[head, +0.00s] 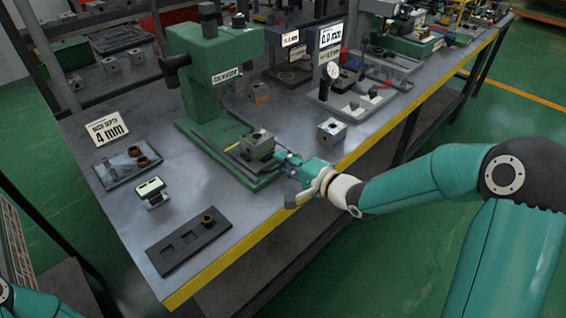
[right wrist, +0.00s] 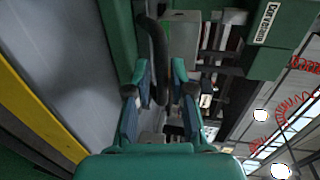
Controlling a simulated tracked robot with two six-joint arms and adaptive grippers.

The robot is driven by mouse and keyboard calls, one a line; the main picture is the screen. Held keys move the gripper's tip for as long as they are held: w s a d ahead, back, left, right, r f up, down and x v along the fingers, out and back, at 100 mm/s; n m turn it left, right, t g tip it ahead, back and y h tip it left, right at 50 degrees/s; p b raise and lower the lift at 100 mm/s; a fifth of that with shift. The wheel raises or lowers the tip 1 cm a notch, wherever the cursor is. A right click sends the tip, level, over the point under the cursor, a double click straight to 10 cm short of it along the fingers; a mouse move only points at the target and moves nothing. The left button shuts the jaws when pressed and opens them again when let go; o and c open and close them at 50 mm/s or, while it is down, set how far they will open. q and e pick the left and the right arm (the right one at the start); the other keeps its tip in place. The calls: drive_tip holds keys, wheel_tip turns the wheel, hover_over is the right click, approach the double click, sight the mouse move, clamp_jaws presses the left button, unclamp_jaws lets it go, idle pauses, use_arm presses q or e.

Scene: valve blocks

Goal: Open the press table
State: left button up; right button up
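The green press (head: 215,75) stands on the workbench, with its green base (head: 205,140) reaching toward the bench's front edge. A grey metal block (head: 258,147) sits low on the front of the press, at its table. My right gripper (head: 285,160) is at the front end of the press, beside that block. In the right wrist view my right gripper (right wrist: 161,68) is open, its two fingers on either side of a dark curved bar (right wrist: 158,45), with a gap showing. Whether a finger touches the bar is unclear. My left gripper is out of view.
A dark tray with a brass ring (head: 190,243) lies at the front left. A small display (head: 151,190), a parts tray (head: 126,167) and a "4 mm" sign (head: 108,128) stand left of the press. A metal block (head: 331,132) stands to the right, near the yellow bench edge (head: 240,250).

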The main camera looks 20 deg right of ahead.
drive_tip(key=v, duration=1.1)
drive_tip(key=shift+s, duration=0.2)
